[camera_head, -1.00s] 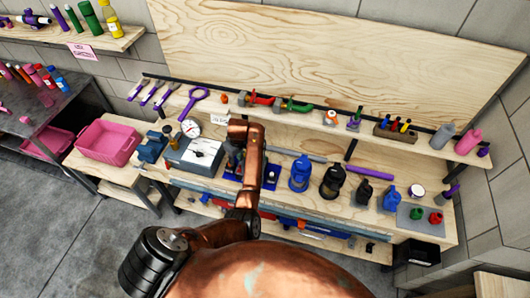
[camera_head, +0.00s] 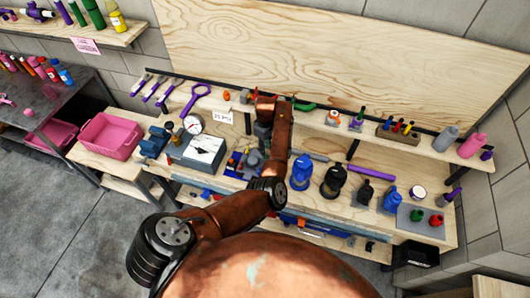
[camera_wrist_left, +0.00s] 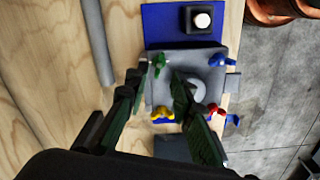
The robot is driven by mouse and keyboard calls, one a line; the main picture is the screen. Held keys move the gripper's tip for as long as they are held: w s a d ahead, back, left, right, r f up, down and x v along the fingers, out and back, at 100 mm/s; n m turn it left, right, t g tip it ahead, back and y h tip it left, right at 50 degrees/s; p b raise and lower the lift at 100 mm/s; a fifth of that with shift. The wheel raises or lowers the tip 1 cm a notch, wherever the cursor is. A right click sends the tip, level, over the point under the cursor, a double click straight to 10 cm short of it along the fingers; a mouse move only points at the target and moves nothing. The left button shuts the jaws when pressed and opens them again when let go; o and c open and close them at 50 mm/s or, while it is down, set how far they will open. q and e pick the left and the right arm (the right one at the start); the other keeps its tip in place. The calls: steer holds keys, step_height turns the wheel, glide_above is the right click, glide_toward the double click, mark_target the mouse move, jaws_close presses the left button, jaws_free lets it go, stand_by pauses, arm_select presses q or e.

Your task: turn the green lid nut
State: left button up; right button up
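The green lid nut (camera_wrist_left: 159,63) stands at the upper left corner of the grey lid (camera_wrist_left: 185,68) in the left wrist view. A yellow nut (camera_wrist_left: 162,114), a red nut (camera_wrist_left: 216,110) and a blue nut (camera_wrist_left: 218,60) stand at the other corners. My left gripper (camera_wrist_left: 160,76) is open, its fingertips apart on either side of the green nut in the picture; I cannot tell whether they touch it. In the head view the unit (camera_head: 245,162) stands on the bench, partly behind my left arm, and the green nut cannot be made out. My right gripper is not in view.
A grey box with a white top (camera_head: 203,150) and a dial gauge (camera_head: 193,124) stand left of the unit. Blue (camera_head: 301,174) and black (camera_head: 333,181) housings stand to its right. A grey bar (camera_wrist_left: 97,45) lies beside the unit.

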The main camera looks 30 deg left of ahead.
arm_select(q)
steer(key=shift+f, duration=2.3)
jaws_close()
